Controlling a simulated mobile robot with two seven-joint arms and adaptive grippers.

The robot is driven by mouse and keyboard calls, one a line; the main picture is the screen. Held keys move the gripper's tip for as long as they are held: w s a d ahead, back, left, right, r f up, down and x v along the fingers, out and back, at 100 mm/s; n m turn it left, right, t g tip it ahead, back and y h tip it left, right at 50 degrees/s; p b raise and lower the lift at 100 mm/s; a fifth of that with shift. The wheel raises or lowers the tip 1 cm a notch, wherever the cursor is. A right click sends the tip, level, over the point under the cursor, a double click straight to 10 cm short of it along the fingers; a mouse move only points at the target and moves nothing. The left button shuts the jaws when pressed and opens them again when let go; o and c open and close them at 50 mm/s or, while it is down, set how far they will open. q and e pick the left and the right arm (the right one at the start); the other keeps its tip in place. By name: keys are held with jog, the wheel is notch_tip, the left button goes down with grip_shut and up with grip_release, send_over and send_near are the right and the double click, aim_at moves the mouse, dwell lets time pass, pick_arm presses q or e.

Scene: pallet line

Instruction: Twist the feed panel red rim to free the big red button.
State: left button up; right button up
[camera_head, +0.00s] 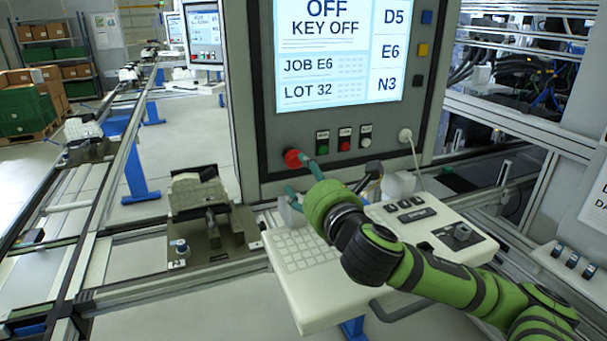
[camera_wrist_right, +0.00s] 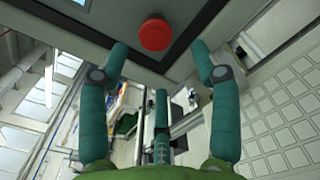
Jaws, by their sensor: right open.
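The big red button (camera_head: 292,158) with its rim sits on the lower left of the grey feed panel (camera_head: 262,170). In the right wrist view the red button (camera_wrist_right: 155,34) shows just beyond the fingertips, a little above the gap between them. My right gripper (camera_head: 300,184) is open, its green fingers pointing at the button from below and in front. In the wrist view the two outer fingers (camera_wrist_right: 158,55) stand apart on either side, with a third finger low in the middle. Nothing is between them. I cannot tell whether any fingertip touches the panel. My left gripper is not in view.
The panel screen (camera_head: 338,50) reads OFF, KEY OFF. Small green, red and white buttons (camera_head: 344,139) sit right of the red button. A white keyboard shelf (camera_head: 300,290) lies under my right arm. A conveyor with a part on a fixture (camera_head: 200,195) stands at left.

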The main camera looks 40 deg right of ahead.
aim_at(296, 163)
jog(key=n+b, duration=0.1)
jog(key=b, duration=0.3)
jog(key=n+b, duration=0.1)
jog(key=b, duration=0.3)
jog(key=shift+w+d+r, duration=0.15)
jog(key=shift+w+d, duration=0.05)
jog(key=shift+w, duration=0.1)
jog(key=shift+w+r+p, duration=0.15)
jog(key=shift+w+p, duration=0.1)
jog(key=shift+p, duration=0.1)
jog(key=p+x, duration=0.2)
jog(key=x, duration=0.4)
jog(key=shift+w+d+p, duration=0.1)
jog(key=shift+w+p, duration=0.05)
jog(key=shift+p, duration=0.15)
